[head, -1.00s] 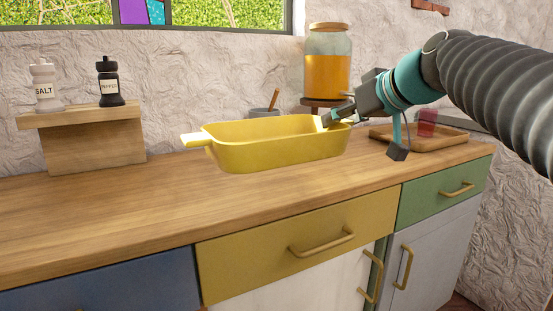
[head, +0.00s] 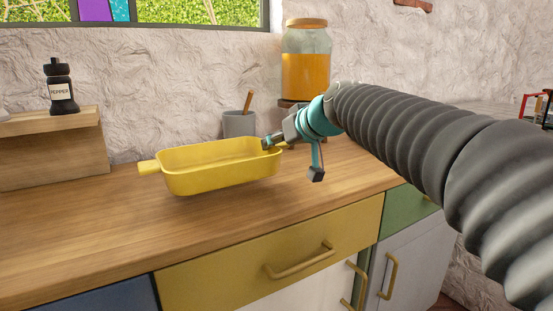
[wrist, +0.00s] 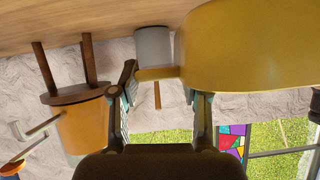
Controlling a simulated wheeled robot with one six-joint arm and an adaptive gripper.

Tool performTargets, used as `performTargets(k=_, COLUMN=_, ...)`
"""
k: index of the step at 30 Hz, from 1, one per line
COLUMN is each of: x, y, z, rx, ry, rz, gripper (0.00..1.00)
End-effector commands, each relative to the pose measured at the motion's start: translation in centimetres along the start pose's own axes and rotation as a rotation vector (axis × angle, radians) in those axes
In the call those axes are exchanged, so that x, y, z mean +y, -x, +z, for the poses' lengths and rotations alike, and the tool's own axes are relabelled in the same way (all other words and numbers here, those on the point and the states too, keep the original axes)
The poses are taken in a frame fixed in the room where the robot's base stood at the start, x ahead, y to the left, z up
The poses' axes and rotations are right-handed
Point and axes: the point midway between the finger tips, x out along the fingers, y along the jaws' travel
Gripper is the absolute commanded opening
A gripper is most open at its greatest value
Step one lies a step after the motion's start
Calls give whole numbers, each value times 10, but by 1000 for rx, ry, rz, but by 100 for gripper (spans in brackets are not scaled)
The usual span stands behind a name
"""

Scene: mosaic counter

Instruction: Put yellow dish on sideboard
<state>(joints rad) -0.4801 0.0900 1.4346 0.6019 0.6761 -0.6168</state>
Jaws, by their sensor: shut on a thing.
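The yellow dish (head: 220,172) is an oblong baking dish with a handle at each end, upright and in front of the wall over the wooden counter (head: 110,225). My gripper (head: 272,143) is shut on the dish's right handle. In the wrist view, which is upside down, the handle (wrist: 157,74) lies between the two fingers, and the dish's yellow side (wrist: 250,50) fills the upper right. Nothing in view is clearly a separate sideboard.
A grey cup (head: 239,124) with a wooden stick stands behind the dish. A jar of orange liquid (head: 306,75) sits on a stand behind my gripper. A pepper shaker (head: 61,90) stands on a small wooden shelf (head: 50,150). The front left counter is clear.

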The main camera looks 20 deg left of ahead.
Motion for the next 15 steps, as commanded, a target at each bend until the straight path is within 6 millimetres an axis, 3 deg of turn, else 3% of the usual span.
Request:
performTargets(k=7, x=-2, y=-10, z=4, rx=4, ry=-2, rz=0, gripper=0)
performTargets(k=15, x=0, y=-26, z=33, rx=2, ry=-2, rz=1, gripper=0)
